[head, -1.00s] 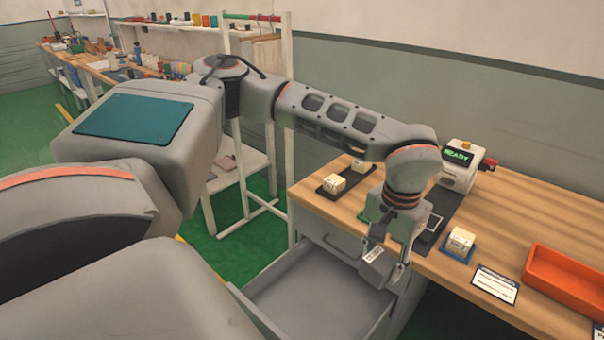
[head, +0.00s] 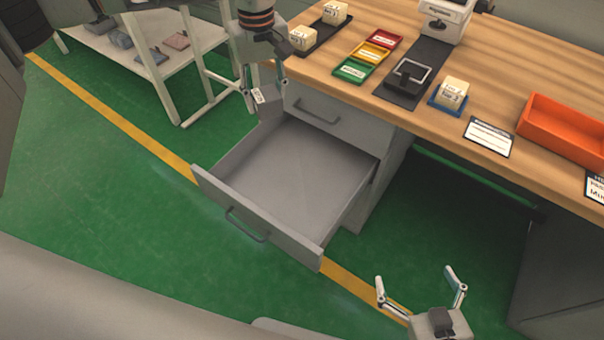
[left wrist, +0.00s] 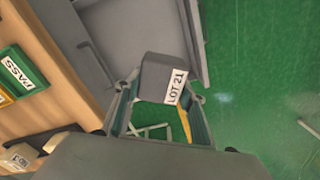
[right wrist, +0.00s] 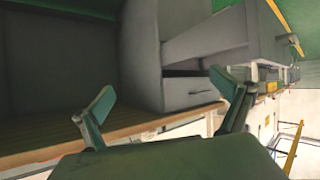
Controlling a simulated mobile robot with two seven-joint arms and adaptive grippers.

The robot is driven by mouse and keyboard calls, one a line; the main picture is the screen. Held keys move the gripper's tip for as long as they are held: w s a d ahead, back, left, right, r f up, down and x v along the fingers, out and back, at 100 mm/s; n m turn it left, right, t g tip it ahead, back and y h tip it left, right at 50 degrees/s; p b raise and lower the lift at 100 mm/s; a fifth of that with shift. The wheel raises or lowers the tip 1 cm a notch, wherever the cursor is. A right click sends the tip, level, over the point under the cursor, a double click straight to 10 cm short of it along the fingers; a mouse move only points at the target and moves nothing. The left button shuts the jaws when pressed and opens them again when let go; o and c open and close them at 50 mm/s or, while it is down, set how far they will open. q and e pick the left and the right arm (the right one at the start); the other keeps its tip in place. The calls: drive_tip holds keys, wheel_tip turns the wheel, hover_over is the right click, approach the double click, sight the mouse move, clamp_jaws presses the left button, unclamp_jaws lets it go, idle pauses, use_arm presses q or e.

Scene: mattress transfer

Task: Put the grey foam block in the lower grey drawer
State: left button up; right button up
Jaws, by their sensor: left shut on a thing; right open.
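The grey foam block (head: 270,107) has a white label, which reads LOT 21 in the left wrist view (left wrist: 158,72). My left gripper (head: 264,88) is shut on it and holds it up near the drawer's back left corner. In the left wrist view the block overlaps the drawer's edge, with green floor around its lower part. The lower grey drawer (head: 300,168) is pulled open and its visible inside is empty. My right gripper (head: 418,282) is open and empty, right of the drawer's front and over the floor.
The shut upper drawer (head: 335,118) sits above the open one. The wooden bench (head: 470,62) carries small labelled trays, pale blocks and an orange bin (head: 565,130). A white shelf rack (head: 165,65) stands left. The floor before the drawer is clear.

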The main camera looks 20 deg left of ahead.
use_arm(q)
drive_tip(key=w+d+f+n+b, duration=0.1)
drive_tip(key=w+f+n+b, duration=0.25)
drive_tip(key=f, duration=0.45)
drive_tip(key=w+f+n+b, duration=0.2)
drive_tip(key=w+f+b, duration=0.15)
drive_tip(key=f, duration=0.55)
use_arm(e)
wheel_tip(320, 180, down, 6)
drive_tip(key=s, duration=0.2)
use_arm(q)
drive_tip(key=b, duration=0.4)
hover_over(288, 174)
drive_tip(key=shift+n, duration=0.35)
wheel_tip(288, 174, down, 14)
drive_tip(key=shift+s+r, duration=0.15)
drive_tip(key=shift+f, duration=0.25)
wheel_tip(288, 174, down, 6)
drive_tip(key=shift+r+b, duration=0.1)
drive_tip(key=shift+b, duration=0.95)
drive_tip(key=shift+o, duration=0.2)
drive_tip(key=shift+r, duration=0.2)
drive_tip(key=shift+c, duration=0.2)
use_arm(e)
drive_tip(key=w+a+r+m+y, duration=0.1)
drive_tip(key=a+r+m, duration=0.1)
drive_tip(key=a, duration=0.5)
drive_tip(key=shift+m+y, duration=0.4)
drive_tip(key=shift+m, duration=0.5)
